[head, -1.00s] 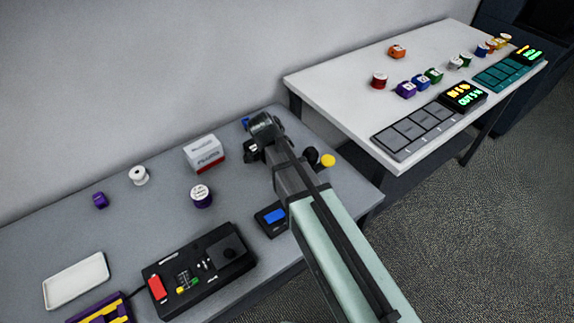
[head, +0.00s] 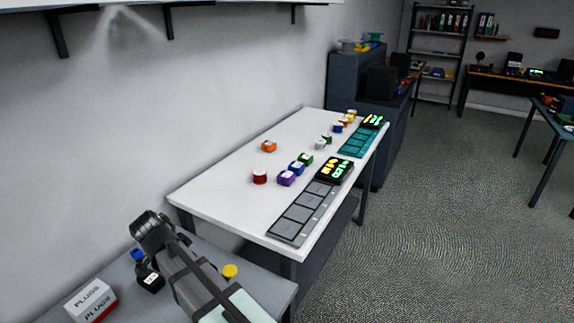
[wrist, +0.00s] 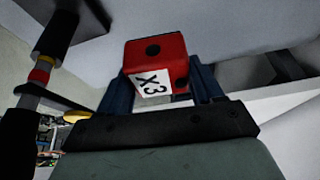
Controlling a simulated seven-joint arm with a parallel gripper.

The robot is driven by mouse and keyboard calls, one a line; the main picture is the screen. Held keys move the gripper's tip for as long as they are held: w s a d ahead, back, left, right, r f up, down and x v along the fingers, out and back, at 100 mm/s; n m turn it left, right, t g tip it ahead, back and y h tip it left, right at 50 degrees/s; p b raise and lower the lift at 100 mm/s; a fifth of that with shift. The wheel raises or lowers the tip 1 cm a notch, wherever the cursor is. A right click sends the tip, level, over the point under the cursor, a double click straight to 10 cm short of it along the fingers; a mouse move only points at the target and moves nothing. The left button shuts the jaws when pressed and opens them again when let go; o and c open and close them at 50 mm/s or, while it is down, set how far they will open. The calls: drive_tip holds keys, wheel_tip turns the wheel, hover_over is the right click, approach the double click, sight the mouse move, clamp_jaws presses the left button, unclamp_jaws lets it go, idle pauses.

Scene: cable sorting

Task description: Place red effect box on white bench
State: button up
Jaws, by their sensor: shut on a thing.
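The red effect box (wrist: 155,52) has black dots and a white X3 label. In the wrist view it sits between the fingers of my gripper (wrist: 163,84), which is shut on it. In the head view my arm enters at the lower left, near the white bench's near left corner; the gripper and held box cannot be made out there. The white bench (head: 222,196) stands in the middle of the head view, with a broad bare strip on its left part.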

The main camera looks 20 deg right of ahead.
drive_tip(key=w+d+r+m, duration=0.25)
drive_tip(key=w+d, duration=0.25)
drive_tip(key=d, duration=0.3)
drive_tip(key=w+d+r+m+g+h, duration=0.1)
drive_tip(key=w+d+r, duration=0.2)
drive_tip(key=w+d, duration=0.35)
drive_tip(key=w+d+r+m, duration=0.15)
drive_tip(key=w+d, duration=0.25)
drive_tip(key=d, duration=0.6)
drive_tip(key=w+d+r+n, duration=0.2)
drive_tip(key=w+r+n, duration=0.15)
drive_tip(key=w, duration=0.35)
drive_tip(key=shift+w+a+f+n+t+y, duration=0.2)
drive_tip(key=shift+f+n, duration=0.25)
drive_tip(key=shift+f, duration=1.1)
drive_tip(key=shift+w+a+f+n+t+y, duration=0.2)
drive_tip(key=shift+f+n, duration=0.25)
drive_tip(key=shift+f, duration=1.05)
drive_tip(key=shift+w+a+f+n+t+y, duration=0.1)
drive_tip(key=shift+w+f+n+t+y, duration=0.25)
drive_tip(key=shift+f, duration=1.2)
drive_tip(key=shift+s+f, duration=0.1)
drive_tip(key=shift+s, duration=0.1)
drive_tip(key=o, duration=1.2)
drive_tip(key=shift+c, duration=0.2)
